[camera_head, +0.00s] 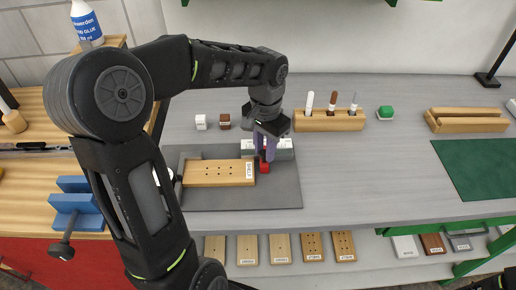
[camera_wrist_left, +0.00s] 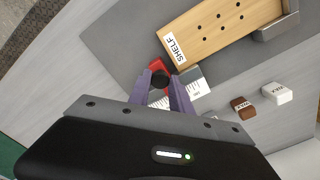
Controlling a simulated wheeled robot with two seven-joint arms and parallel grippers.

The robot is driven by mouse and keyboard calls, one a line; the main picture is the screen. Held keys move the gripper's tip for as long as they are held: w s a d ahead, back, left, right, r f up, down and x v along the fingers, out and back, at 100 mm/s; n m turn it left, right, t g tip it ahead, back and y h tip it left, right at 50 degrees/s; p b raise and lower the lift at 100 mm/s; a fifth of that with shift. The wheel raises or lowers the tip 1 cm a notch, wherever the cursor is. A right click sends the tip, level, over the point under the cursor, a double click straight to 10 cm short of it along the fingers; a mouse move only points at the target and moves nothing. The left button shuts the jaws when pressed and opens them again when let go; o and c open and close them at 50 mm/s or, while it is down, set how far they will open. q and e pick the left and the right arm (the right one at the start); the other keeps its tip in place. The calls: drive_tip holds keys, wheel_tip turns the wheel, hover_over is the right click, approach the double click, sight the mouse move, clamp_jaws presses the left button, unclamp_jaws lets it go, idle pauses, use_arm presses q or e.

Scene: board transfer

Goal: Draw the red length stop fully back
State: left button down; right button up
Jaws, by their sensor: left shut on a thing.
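The red length stop (camera_head: 264,167) sits at the right end of the wooden board marked SHELF (camera_head: 215,173), on the dark grey mat (camera_head: 285,197). In the left wrist view the red stop (camera_wrist_left: 156,66) shows beside the board's labelled end, with a black knob (camera_wrist_left: 160,79) in front of it. My left gripper (camera_head: 266,152) is shut on the black knob, its purple fingers (camera_wrist_left: 168,88) on either side. The SHELF board (camera_wrist_left: 220,27) lies flat, its far end near a grey block (camera_wrist_left: 275,27). A white ruled scale (camera_wrist_left: 195,84) lies beside the stop. My right gripper is not in view.
The bench between mat and green sheet (camera_head: 480,165) is clear.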

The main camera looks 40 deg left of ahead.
use_arm(q)
drive_tip(key=w+d, duration=0.4)
drive_tip(key=d, duration=0.1)
drive_tip(key=shift+d, duration=0.2)
drive_tip(key=shift+a, duration=0.15)
drive_tip(key=shift+s, duration=0.1)
drive_tip(key=c, duration=1.2)
unclamp_jaws()
drive_tip(key=shift+o, duration=0.2)
drive_tip(key=shift+r, duration=0.1)
wheel_tip(320, 180, up, 8)
drive_tip(key=b, duration=0.1)
drive_tip(key=shift+f, duration=0.2)
